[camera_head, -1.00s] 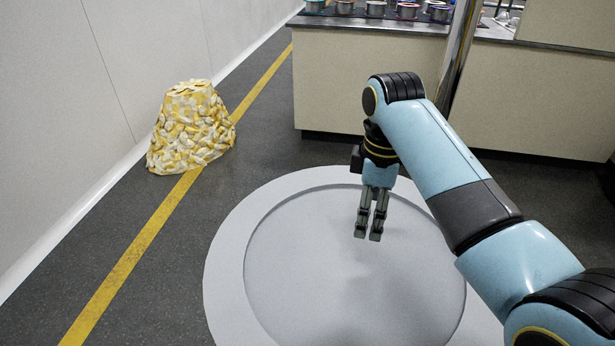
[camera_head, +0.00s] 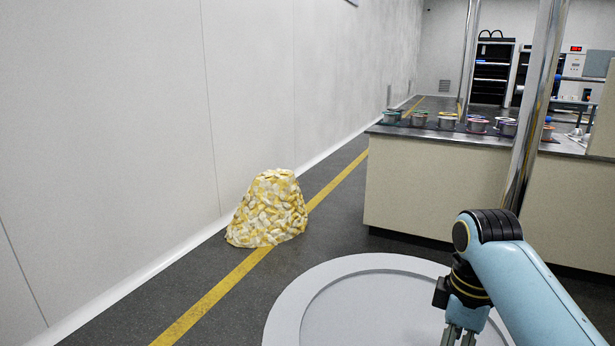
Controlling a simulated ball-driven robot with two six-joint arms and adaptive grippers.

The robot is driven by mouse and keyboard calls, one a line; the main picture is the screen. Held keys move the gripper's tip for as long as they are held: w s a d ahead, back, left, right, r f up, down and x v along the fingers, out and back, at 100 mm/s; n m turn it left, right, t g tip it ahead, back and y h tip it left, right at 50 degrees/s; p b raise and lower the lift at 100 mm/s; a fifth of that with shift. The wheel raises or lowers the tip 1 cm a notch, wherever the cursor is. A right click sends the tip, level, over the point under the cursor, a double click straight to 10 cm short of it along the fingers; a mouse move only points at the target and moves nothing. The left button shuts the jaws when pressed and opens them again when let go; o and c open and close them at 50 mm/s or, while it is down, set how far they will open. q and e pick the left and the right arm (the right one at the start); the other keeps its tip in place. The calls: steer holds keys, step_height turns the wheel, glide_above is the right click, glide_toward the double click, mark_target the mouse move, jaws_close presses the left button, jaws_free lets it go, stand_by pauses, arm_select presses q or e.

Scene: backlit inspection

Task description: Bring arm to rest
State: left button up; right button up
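My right arm (camera_head: 530,290) comes in from the lower right in light blue and black. Its wrist bends down, and my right gripper (camera_head: 459,338) points downward at the bottom edge. Only the upper parts of its two grey fingers show, and the tips are cut off by the frame. Nothing is seen held in the visible part. My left arm and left gripper are not in view.
A pile of yellow and white pieces (camera_head: 268,208) stands on the dark floor across a yellow line, near the white wall (camera_head: 255,90). A cream counter (camera_head: 420,190) with several pots (camera_head: 448,120) stands at the right, behind a shiny metal pole (camera_head: 532,110).

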steer(key=s+d+r+m+t, duration=0.15)
steer(key=s+m, duration=0.45)
steer(key=s, duration=0.7)
steer(key=s+d+r+m+t, duration=0.1)
steer(key=s+d+r+m, duration=0.3)
steer(key=s, duration=0.9)
steer(key=s+d+f+m+h, duration=0.1)
steer(key=s+f, duration=0.2)
steer(key=f, duration=2.4)
steer(key=s+f+g, duration=0.1)
steer(key=s+f, duration=0.6)
steer(key=s, duration=0.2)
steer(key=s+d+f+g, duration=0.1)
steer(key=s+f, duration=0.6)
steer(key=s, duration=0.2)
steer(key=shift+s+f, duration=0.15)
steer(key=shift+s, duration=0.15)
